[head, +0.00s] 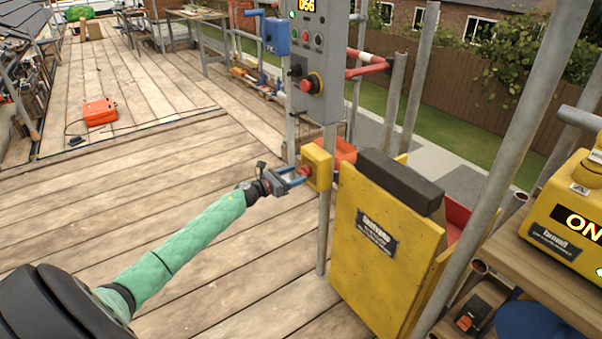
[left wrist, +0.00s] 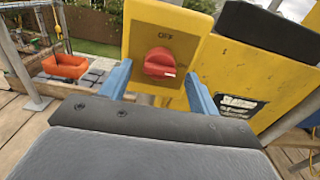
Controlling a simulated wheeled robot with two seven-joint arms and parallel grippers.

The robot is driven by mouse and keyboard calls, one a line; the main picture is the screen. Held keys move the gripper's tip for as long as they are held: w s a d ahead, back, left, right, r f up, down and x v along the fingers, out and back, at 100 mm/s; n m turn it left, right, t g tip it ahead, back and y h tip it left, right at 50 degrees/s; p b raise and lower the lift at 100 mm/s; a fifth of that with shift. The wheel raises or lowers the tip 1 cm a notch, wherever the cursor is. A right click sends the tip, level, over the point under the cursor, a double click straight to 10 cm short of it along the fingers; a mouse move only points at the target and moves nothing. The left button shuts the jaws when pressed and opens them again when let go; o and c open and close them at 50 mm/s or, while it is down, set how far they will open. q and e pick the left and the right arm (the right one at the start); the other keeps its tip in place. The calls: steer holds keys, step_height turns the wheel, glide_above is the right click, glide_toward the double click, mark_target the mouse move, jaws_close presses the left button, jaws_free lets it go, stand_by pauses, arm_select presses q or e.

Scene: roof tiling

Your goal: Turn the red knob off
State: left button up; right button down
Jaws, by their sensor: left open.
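The red knob (left wrist: 160,63) sits on the face of a yellow switch box (left wrist: 146,41) in the left wrist view, below lettering that appears to read OFF. A small white mark shows on the knob's right side. In the head view the yellow box (head: 319,166) is fixed to a grey pole, and the knob (head: 305,171) is partly hidden by my gripper. My left gripper (head: 296,176) is open, its blue fingers pointing at the box on either side of the knob. I cannot tell whether they touch it. My right gripper is not in view.
A grey control panel (head: 318,60) with a red button stands on the poles above the box. A yellow cabinet (head: 375,250) with a black pad is close on the right. An orange case (head: 99,111) lies on the plank deck, which is mostly clear at left.

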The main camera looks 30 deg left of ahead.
mark_target(305, 172)
arm_select(q)
steer(key=shift+x, duration=1.5)
steer(key=c, duration=0.9)
